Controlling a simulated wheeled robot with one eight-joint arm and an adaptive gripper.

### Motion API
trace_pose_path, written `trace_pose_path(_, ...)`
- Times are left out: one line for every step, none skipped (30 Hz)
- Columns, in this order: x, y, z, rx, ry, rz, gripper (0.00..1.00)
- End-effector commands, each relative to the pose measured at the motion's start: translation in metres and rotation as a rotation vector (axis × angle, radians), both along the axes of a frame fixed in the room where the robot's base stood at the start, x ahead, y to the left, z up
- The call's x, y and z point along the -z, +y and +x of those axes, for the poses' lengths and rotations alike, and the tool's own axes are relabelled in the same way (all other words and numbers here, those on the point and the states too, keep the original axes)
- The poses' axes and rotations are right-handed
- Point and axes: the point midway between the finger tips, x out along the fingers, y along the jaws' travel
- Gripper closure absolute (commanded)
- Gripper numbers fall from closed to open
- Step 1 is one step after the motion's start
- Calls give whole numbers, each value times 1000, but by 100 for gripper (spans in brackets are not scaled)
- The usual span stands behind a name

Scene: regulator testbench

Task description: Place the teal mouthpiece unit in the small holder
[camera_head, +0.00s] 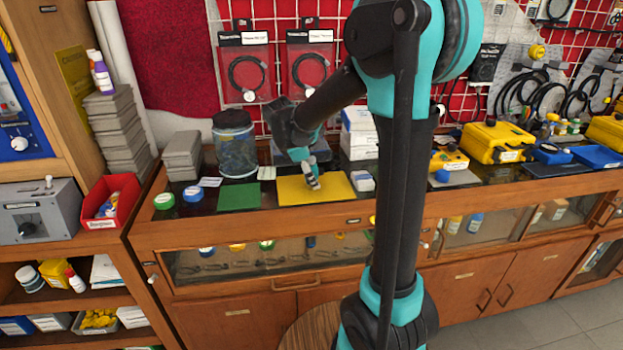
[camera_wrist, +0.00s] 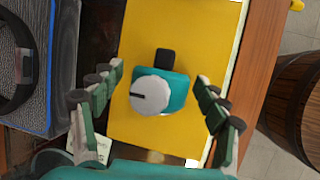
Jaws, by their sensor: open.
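The teal mouthpiece unit (camera_wrist: 176,98), with a round white dial and a black stub, lies on a yellow mat (camera_wrist: 135,25) in the wrist view. My gripper (camera_wrist: 158,76) is open, with its fingers to the left and right of the unit. Gaps show between the fingers and the unit, and nothing is held. In the head view my gripper (camera_head: 312,179) is low over the yellow mat (camera_head: 338,186) and hides the unit. I cannot make out for certain which thing is the small holder.
A large blue jar (camera_head: 236,145) stands behind the green mat. In the wrist view a blue-grey tray (camera_wrist: 62,60) is at left and a wooden barrel (camera_wrist: 298,100) at right.

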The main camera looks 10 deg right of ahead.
Motion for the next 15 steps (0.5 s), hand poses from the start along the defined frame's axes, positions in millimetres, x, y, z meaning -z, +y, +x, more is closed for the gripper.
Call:
trace_pose_path(1, 0, 0, 0, 0, 0, 25)
trace_pose_path(1, 0, 0, 0, 0, 0, 25)
trace_pose_path(1, 0, 0, 0, 0, 0, 25)
trace_pose_path(0, 0, 0, 0, 0, 0, 25)
trace_pose_path(0, 0, 0, 0, 0, 0, 25)
trace_pose_path(0, 0, 0, 0, 0, 0, 27)
trace_pose_path(0, 0, 0, 0, 0, 0, 30)
trace_pose_path(0, 0, 0, 0, 0, 0, 34)
trace_pose_path(0, 0, 0, 0, 0, 0, 39)
trace_pose_path(0, 0, 0, 0, 0, 0, 43)
trace_pose_path(0, 0, 0, 0, 0, 0, 47)
trace_pose_path(0, 0, 0, 0, 0, 0, 52)
trace_pose_path(0, 0, 0, 0, 0, 0, 55)
trace_pose_path(0, 0, 0, 0, 0, 0, 59)
trace_pose_path(0, 0, 0, 0, 0, 0, 64)
